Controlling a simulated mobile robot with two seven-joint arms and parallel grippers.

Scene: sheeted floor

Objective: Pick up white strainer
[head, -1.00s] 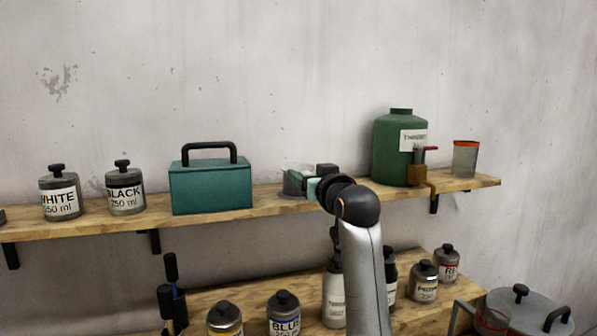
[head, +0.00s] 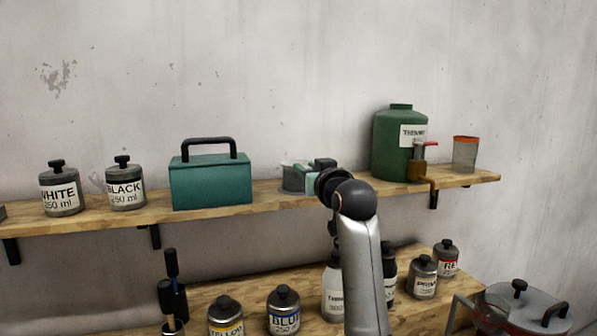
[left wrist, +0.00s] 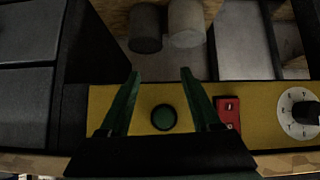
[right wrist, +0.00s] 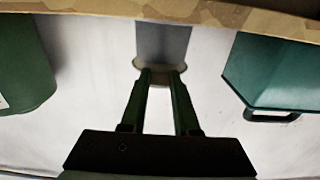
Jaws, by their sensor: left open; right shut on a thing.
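A small grey-white cup-like thing with a wide rim, which I take for the white strainer (head: 291,180), is at the upper shelf, between the teal box and the green thinner tank. My right gripper (head: 306,180) reaches it from the right. In the right wrist view, the fingers of that gripper (right wrist: 160,73) are close together on the strainer (right wrist: 193,72), whose far side they partly hide. Whether it touches the shelf I cannot tell. My left gripper (left wrist: 161,72) is open and empty, above a yellow surface, and not in the head view.
The shelf (head: 100,217) also holds a teal box (head: 210,186), a green tank (head: 392,150) with a tap, an orange-rimmed cup (head: 465,155) and white and black paint cans. Several cans stand below. Under the left gripper are a green knob (left wrist: 163,117) and red item (left wrist: 228,110).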

